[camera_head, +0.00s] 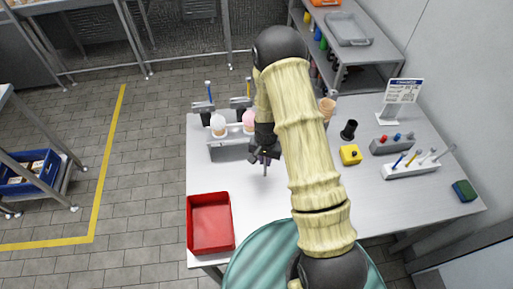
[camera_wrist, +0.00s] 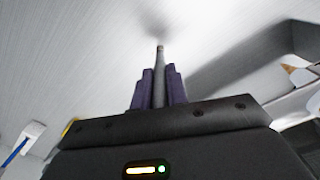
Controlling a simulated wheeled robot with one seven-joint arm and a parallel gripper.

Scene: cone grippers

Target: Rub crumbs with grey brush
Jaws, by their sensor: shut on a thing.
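My gripper (camera_head: 264,155) is over the white table (camera_head: 262,215), just in front of the ice-cream stand. In the wrist view its two purple fingers (camera_wrist: 159,85) are shut on the grey brush (camera_wrist: 160,62). In the head view the grey brush (camera_head: 265,170) points down from the fingers towards the tabletop. A blurred dark patch lies on the white surface beyond its tip; I cannot tell whether it is shadow or crumbs. Whether the tip touches the table is unclear. No crumbs can be made out in either view.
A red tray (camera_head: 211,248) is at the table's front left. A grey stand (camera_head: 232,150) with ice-cream cones is behind my gripper. To the right are a yellow block (camera_head: 350,154), a black cup (camera_head: 348,130), a white holder (camera_head: 411,171) with sticks and a green-blue sponge (camera_head: 464,191).

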